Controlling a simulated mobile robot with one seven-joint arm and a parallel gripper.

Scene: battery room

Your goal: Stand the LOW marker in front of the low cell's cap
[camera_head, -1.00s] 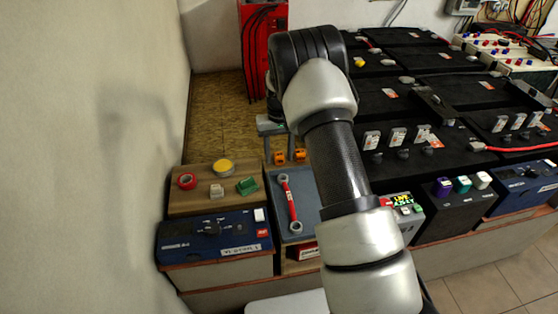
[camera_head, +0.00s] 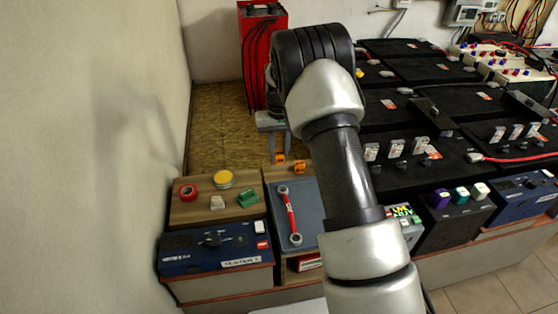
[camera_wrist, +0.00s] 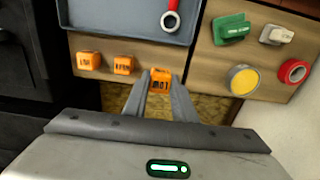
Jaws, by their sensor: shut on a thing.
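My gripper (camera_wrist: 160,98) is shut on an orange marker (camera_wrist: 160,80), gripped between its two fingertips. Its lettering appears upside down and seems to read LOW. The marker is held over the gap beyond the wooden edge, clear of the tray. In the head view the held marker (camera_head: 280,158) shows below the grey fingers, left of my arm. Two other orange markers, one at the far left (camera_wrist: 88,60) and one nearer (camera_wrist: 123,65), stand on the wooden strip. Black cells (camera_head: 385,120) with dark caps and white tags stand right of my arm. I cannot tell which is the low cell.
A grey tray (camera_head: 313,225) holds a red wrench (camera_head: 290,215). A red cabinet (camera_head: 262,55) stands behind. A wall closes the left side.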

